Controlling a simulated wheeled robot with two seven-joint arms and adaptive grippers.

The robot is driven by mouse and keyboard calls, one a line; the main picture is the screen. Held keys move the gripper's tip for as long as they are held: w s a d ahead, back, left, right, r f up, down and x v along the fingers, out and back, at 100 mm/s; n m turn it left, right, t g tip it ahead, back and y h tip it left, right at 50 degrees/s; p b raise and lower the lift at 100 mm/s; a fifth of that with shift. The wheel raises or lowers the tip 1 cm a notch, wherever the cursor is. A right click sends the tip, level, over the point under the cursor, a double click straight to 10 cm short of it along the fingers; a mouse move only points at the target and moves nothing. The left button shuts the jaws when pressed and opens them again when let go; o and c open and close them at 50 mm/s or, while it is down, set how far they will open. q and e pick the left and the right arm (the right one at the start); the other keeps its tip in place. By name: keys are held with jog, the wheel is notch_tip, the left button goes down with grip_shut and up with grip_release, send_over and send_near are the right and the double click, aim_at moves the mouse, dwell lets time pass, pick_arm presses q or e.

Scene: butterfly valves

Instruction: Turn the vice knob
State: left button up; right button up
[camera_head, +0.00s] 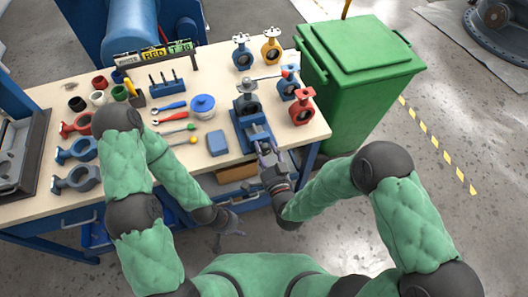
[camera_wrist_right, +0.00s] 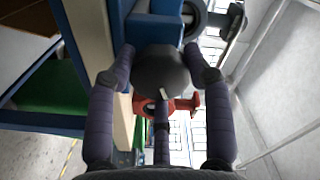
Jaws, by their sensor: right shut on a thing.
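The blue vice (camera_head: 254,137) stands at the front right of the workbench, with a grey valve (camera_head: 247,103) at its jaws. My right gripper (camera_head: 268,156) is at the vice's front end. In the right wrist view, its fingers are shut on the dark round vice knob (camera_wrist_right: 163,72), one finger on each side. Blue vice parts (camera_wrist_right: 155,30) show beyond the knob. In the head view the gripper mostly hides the knob. My left gripper (camera_head: 229,238) hangs low in front of the bench, empty, with its fingers apart.
Blue, yellow and red valves (camera_head: 302,107) stand behind and right of the vice. A blue box (camera_head: 217,142), a blue-lidded pot (camera_head: 203,106) and hand tools lie to its left. A green bin (camera_head: 362,90) stands right of the workbench (camera_head: 190,160).

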jog(key=n, duration=0.2)
jog(key=n+b, duration=0.1)
jog(key=n, duration=0.3)
jog(key=shift+w+d+r, duration=0.1)
jog(key=shift+w+r, duration=0.05)
jog(key=shift+r, duration=0.1)
jog(key=n+b, duration=0.1)
jog(key=n, duration=0.2)
jog(key=shift+r, duration=0.15)
jog(key=shift+n, duration=0.4)
jog(key=shift+w+r, duration=0.1)
jog(key=shift+r, duration=0.1)
jog(key=o, duration=1.1)
jog(key=shift+a+f, duration=0.15)
jog(key=shift+a, duration=0.05)
jog(key=shift+f, duration=0.1)
jog(key=shift+s, duration=0.2)
